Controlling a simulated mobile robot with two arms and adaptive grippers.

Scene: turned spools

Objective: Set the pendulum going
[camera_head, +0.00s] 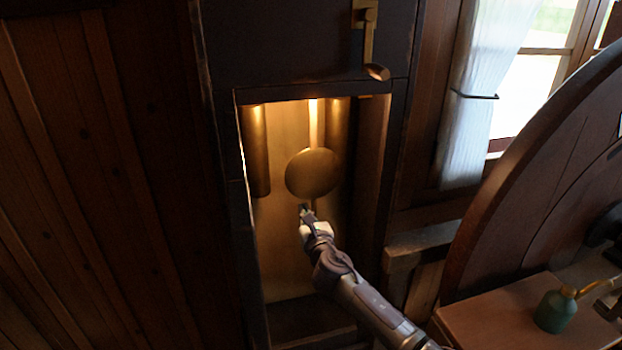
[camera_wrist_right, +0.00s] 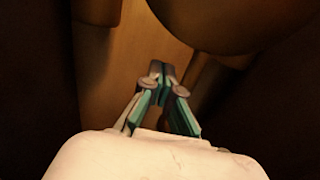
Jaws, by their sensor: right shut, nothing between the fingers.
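The pendulum has a round brass bob (camera_head: 313,173) on a pale rod (camera_head: 314,125), hanging inside the lit opening of a dark clock case (camera_head: 225,215). My right gripper (camera_head: 305,209) reaches into the opening from the lower right, just below the bob. In the right wrist view, the gripper (camera_wrist_right: 158,70) is shut and empty, its fingertips below and left of the bob (camera_wrist_right: 225,20). Whether it touches the bob I cannot tell, but a gap seems to show. My left gripper is not in view.
A brass cylinder (camera_head: 256,150) hangs left of the bob, another (camera_head: 338,108) behind it at right. The opening's side walls are close around my arm. A large wooden wheel (camera_head: 540,160), a bench (camera_head: 495,310) and a green oil can (camera_head: 555,310) stand at right.

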